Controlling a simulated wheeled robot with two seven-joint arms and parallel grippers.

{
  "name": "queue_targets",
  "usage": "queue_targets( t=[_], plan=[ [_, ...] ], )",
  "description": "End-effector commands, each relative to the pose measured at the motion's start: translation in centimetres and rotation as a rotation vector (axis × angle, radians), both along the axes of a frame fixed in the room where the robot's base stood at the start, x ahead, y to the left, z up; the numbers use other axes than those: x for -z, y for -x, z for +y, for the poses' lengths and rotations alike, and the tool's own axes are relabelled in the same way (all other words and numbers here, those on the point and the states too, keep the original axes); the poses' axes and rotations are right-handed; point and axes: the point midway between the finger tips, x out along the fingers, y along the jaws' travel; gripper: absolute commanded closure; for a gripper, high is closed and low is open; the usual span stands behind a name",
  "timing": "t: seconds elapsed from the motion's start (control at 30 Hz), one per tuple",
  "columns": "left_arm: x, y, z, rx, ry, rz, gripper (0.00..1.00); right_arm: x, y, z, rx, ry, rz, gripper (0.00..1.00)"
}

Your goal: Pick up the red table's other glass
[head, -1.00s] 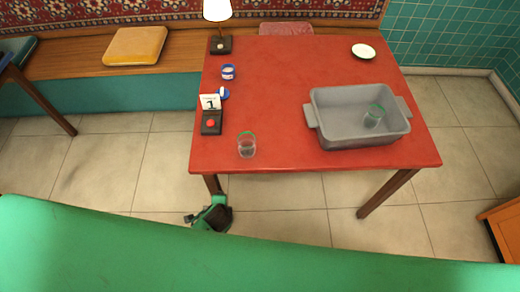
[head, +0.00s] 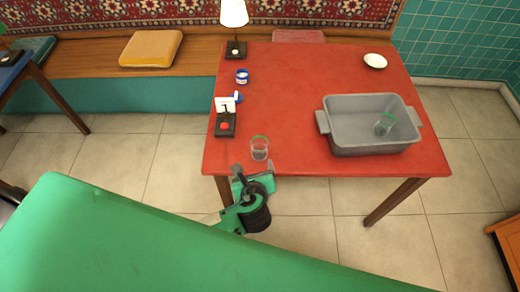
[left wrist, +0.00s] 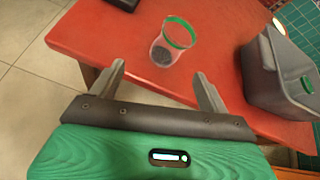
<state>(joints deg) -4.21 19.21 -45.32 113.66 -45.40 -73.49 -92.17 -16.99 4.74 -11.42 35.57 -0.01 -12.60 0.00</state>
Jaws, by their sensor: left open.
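A clear glass with a green rim (head: 260,149) stands upright near the front left edge of the red table (head: 300,90). A second green-rimmed glass (head: 384,124) is inside the grey tub (head: 370,149) on the table's right. My left gripper (head: 252,172) is at the table's front edge, just in front of the first glass. In the left wrist view the left gripper (left wrist: 160,82) is open and empty, its fingers apart. The glass (left wrist: 172,42) there lies ahead, beyond the fingertips and between their lines. My right gripper is not in view.
A black box with a red button and a number card (head: 225,120), a blue-and-white tin (head: 242,77) and a lamp (head: 235,25) line the table's left side. A white saucer (head: 375,61) is at the back right. The table's middle is clear.

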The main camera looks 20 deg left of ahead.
Motion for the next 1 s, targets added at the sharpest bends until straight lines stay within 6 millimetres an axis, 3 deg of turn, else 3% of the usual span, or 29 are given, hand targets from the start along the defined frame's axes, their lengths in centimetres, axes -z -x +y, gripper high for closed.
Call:
queue_targets(
  t=[0.1,0.27,0.7,1.0],
  plan=[
    [-2.2,-0.5,-0.7,0.099,-0.172,-0.037,0.22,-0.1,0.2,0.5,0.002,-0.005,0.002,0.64],
    [-3.3,-0.9,-1.1,0.15,-0.276,-0.055,0.22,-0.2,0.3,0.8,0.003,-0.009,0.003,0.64],
    [-0.5,-7.4,0.8,0.153,-0.283,-0.054,0.22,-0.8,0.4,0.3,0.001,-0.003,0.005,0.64],
    [0.5,-9.3,1.4,0.152,-0.282,-0.055,0.22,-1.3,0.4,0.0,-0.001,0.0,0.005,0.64]
  ],
)
